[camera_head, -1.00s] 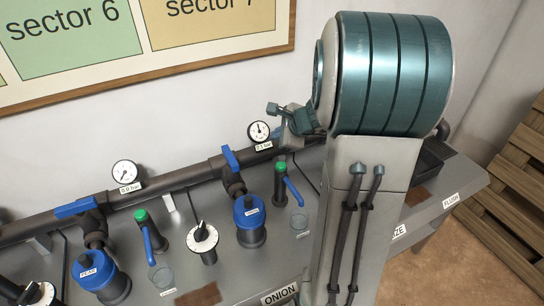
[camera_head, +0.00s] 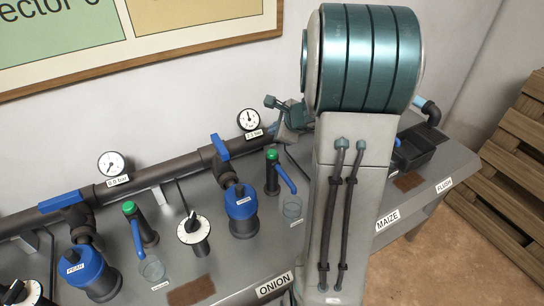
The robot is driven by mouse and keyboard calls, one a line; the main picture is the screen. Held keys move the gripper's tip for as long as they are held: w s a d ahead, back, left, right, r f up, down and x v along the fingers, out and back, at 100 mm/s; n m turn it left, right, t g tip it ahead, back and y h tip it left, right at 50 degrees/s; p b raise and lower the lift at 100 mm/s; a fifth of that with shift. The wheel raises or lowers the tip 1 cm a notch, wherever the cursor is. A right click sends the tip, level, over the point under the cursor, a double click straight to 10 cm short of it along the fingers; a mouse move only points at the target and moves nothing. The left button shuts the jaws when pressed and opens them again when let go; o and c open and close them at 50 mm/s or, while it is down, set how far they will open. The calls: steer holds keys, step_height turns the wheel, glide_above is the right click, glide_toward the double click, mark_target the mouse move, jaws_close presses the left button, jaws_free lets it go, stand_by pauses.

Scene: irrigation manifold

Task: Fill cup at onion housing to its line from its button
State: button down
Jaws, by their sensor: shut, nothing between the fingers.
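The blue-capped housing (camera_head: 241,212) behind the front-edge ONION sign (camera_head: 275,285) stands upright on the grey bench; the small label on its cap is too small to read. To its right is a black tap with a green button (camera_head: 272,154) on top and a blue lever (camera_head: 287,180) slanting down right. A small clear cup (camera_head: 291,208) stands on the bench below the lever. Its line and water level are too small to tell.
Left are a white dial (camera_head: 192,229), a second green button (camera_head: 129,207), another clear cup (camera_head: 152,270) and the PEAR housing (camera_head: 88,272). A dark pipe with blue valve levers and two gauges (camera_head: 248,120) runs behind. Right are a black basin (camera_head: 415,150) and wooden pallets (camera_head: 515,165).

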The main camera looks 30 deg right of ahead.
mark_target(275, 154)
step_height(275, 154, down, 6)
steer(key=b, duration=0.4)
steer(key=shift+r, duration=0.1)
steer(key=shift+b, duration=0.35)
stand_by(1.4)
steer(key=shift+f+b, duration=0.4)
steer(key=shift+b, duration=0.05)
steer(key=shift+f+b, duration=0.55)
steer(key=shift+b, duration=0.05)
stand_by(0.7)
steer(key=shift+r, duration=0.15)
steer(key=shift+r+p, duration=0.75)
steer(key=shift+r, duration=0.1)
steer(key=shift+r+p, duration=2.05)
steer(key=shift+r, duration=0.45)
